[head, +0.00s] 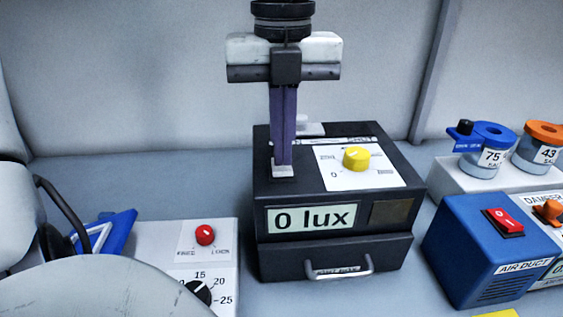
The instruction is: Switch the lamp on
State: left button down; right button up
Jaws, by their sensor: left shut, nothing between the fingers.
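A black box (262,185) stands in the middle of the bench; its front display (310,218) reads "0 lux". A yellow knob (357,158) sits on a white dial plate (385,176) on its top, with a "0" mark at the plate's lower left. A small pale part (312,128) on the box top is partly hidden behind my fingers. My left gripper (283,170) points down, shut and empty, its tips over the left part of the box top, left of the knob. Whether the tips touch is unclear. My right gripper is out of view.
The box has a drawer with a metal handle (343,273). A blue air duct box (470,255) with a red switch (504,221) stands right. Behind it are jars (486,170) on a white block. A pale panel (160,235) with a red knob (205,235) is left.

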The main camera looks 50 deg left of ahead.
pick_arm(q)
jog(key=shift+f+b, duration=0.55)
jog(key=shift+f, duration=0.15)
jog(key=shift+r, duration=0.1)
notch_tip(320, 180, up, 7)
jog(key=p, duration=0.5)
dwell(0.5)
dwell(0.5)
